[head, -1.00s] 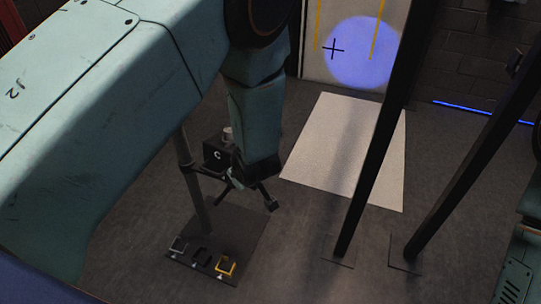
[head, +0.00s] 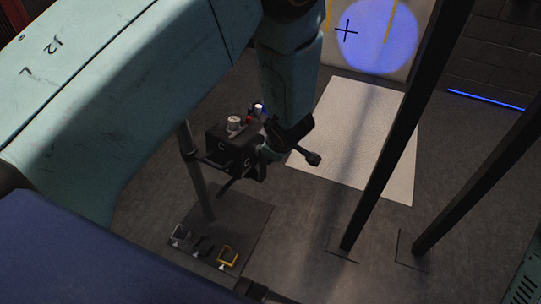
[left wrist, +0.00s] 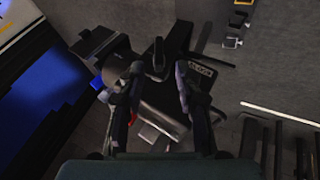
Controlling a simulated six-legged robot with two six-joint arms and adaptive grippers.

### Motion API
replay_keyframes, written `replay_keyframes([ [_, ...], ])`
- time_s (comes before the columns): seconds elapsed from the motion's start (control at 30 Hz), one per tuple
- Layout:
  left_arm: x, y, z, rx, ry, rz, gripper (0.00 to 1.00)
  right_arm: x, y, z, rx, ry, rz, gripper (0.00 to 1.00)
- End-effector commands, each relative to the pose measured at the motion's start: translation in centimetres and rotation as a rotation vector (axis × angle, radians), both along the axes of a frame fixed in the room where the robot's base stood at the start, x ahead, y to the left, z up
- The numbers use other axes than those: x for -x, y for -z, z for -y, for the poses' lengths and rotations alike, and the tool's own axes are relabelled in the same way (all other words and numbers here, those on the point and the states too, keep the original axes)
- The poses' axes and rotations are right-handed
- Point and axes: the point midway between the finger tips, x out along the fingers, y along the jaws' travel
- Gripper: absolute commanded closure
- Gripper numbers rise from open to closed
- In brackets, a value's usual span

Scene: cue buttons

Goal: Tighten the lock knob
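A black box (head: 232,150) is mounted on a grey pole (head: 198,182), with a pale round knob (head: 234,123) on top and a small red part and a blue-and-white part (head: 259,110) behind it. I cannot tell which part is the lock knob. My left gripper (head: 267,175) is at the box's near right side, its fingers spread apart. In the left wrist view, its two fingers (left wrist: 158,70) stand apart with a dark rounded piece between their tips; I cannot tell whether they touch it. My right gripper is out of view.
Several small clamp-like pieces, one yellow (head: 228,255), sit on the dark base plate (head: 245,225). Two dark slanted posts (head: 385,150) stand at the right. A pale mat (head: 345,130) lies on the floor, before a panel with a blue disc (head: 377,37).

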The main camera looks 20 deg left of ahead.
Motion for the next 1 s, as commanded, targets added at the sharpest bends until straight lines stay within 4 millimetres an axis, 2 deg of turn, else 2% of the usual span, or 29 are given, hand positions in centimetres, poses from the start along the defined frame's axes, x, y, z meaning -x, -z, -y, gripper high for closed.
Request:
replay_keyframes([
  [0.03, -0.3, 1.2, -0.2, 0.002, -0.001, 0.000, 0.66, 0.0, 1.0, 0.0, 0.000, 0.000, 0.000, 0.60],
  [0.1, -0.8, 1.9, -0.5, 0.002, -0.002, 0.001, 0.66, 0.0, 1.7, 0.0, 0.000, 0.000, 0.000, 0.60],
  [0.4, -2.4, 4.3, -1.5, 0.001, 0.003, 0.001, 0.66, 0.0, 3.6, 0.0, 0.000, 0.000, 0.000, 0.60],
  [0.83, -2.8, 4.6, -1.8, 0.000, 0.003, 0.000, 0.66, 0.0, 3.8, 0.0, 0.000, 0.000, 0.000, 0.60],
  [1.0, -2.8, 4.6, -1.8, -0.001, 0.004, 0.000, 0.80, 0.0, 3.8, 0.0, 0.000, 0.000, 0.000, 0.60],
])
